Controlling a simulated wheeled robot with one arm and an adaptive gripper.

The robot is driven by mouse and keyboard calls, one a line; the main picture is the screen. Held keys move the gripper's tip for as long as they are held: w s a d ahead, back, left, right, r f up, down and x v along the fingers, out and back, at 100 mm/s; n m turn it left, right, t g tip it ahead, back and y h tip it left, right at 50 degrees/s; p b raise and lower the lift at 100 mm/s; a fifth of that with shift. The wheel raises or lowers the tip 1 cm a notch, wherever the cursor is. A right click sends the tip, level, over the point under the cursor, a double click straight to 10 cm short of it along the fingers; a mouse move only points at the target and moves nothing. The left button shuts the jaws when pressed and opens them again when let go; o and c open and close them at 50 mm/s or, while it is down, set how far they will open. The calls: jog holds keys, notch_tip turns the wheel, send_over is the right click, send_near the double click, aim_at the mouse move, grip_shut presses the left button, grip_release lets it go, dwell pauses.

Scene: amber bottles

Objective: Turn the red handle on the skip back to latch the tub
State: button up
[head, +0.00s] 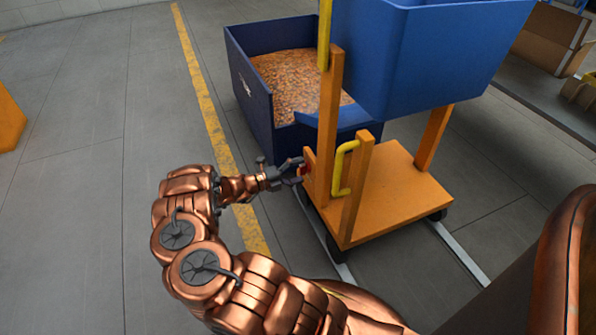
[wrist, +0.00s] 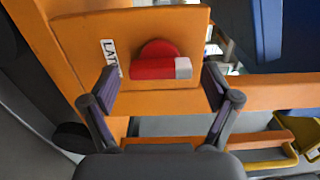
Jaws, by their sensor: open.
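The red handle (wrist: 152,68) shows in the wrist view as a red bar with a pale end block, in front of a round red hub on an orange plate. The bar lies roughly level in the picture. My gripper (wrist: 160,82) is open, one finger on each side of the handle; I cannot tell whether either touches it. In the head view my gripper (head: 292,172) reaches the near post of the skip's orange cart (head: 400,190), and only a bit of red (head: 304,169) shows there.
A yellow grab bar (head: 342,168) is on the post right of my gripper. A blue bin (head: 250,92) with brownish contents stands behind. A white label (wrist: 110,58) is left of the handle. The floor left of the yellow line (head: 205,100) is mostly clear.

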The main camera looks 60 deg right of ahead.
jog(key=v, duration=1.2)
dwell(0.5)
